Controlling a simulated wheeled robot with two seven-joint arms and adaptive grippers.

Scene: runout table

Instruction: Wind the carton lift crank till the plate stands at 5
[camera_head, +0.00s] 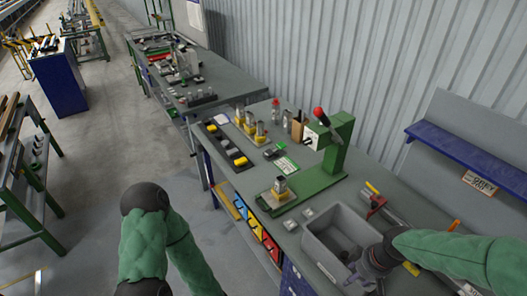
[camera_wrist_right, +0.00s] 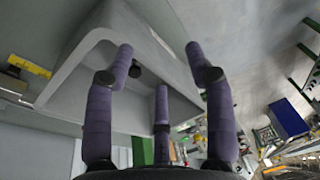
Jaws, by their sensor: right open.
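I cannot make out a carton lift, its crank or a numbered plate for certain in either view. A green upright stand (camera_head: 335,145) with a red-knobbed lever (camera_head: 319,114) and a small white panel (camera_head: 311,139) stands on the bench, apart from my right gripper. My right gripper (camera_head: 365,272) is at the grey bin (camera_head: 319,252) at the lower right. In the right wrist view, the purple fingers of the right gripper (camera_wrist_right: 160,62) are spread with nothing between them, in front of the grey bin (camera_wrist_right: 85,65). My left gripper is out of view; only my left arm shows.
The grey bench (camera_head: 235,180) carries a black tray with yellow pieces (camera_head: 226,145), several metal and yellow parts, and red-handled tools (camera_head: 376,202) by the bin. A corrugated wall (camera_head: 330,50) rises behind. Open floor (camera_head: 120,150) lies at left.

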